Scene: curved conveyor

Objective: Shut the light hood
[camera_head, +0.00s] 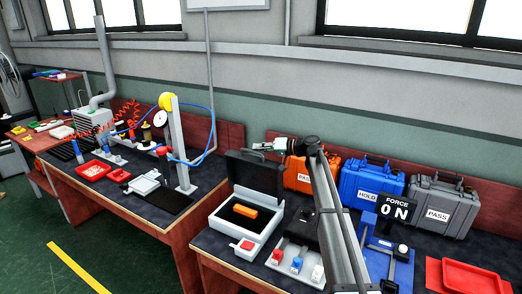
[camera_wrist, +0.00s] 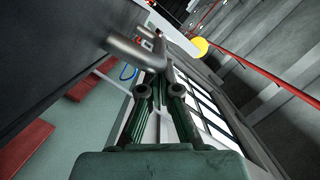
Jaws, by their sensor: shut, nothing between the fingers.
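The light hood (camera_head: 254,170) is a dark lid standing open and tilted back over a light grey box (camera_head: 232,222). An orange block (camera_head: 245,210) lies inside the box. My gripper (camera_head: 262,146) is at the top right edge of the raised hood. In the wrist view my gripper (camera_wrist: 158,58) is shut and empty, with its fingertips close to a grey metal bar handle (camera_wrist: 128,48) on a dark panel (camera_wrist: 55,45), which looks like the hood. I cannot tell whether the fingers touch the handle.
Orange (camera_head: 304,170), blue (camera_head: 368,186) and grey (camera_head: 440,204) cases stand behind my arm on the right. A red tray (camera_head: 472,278) lies at far right.

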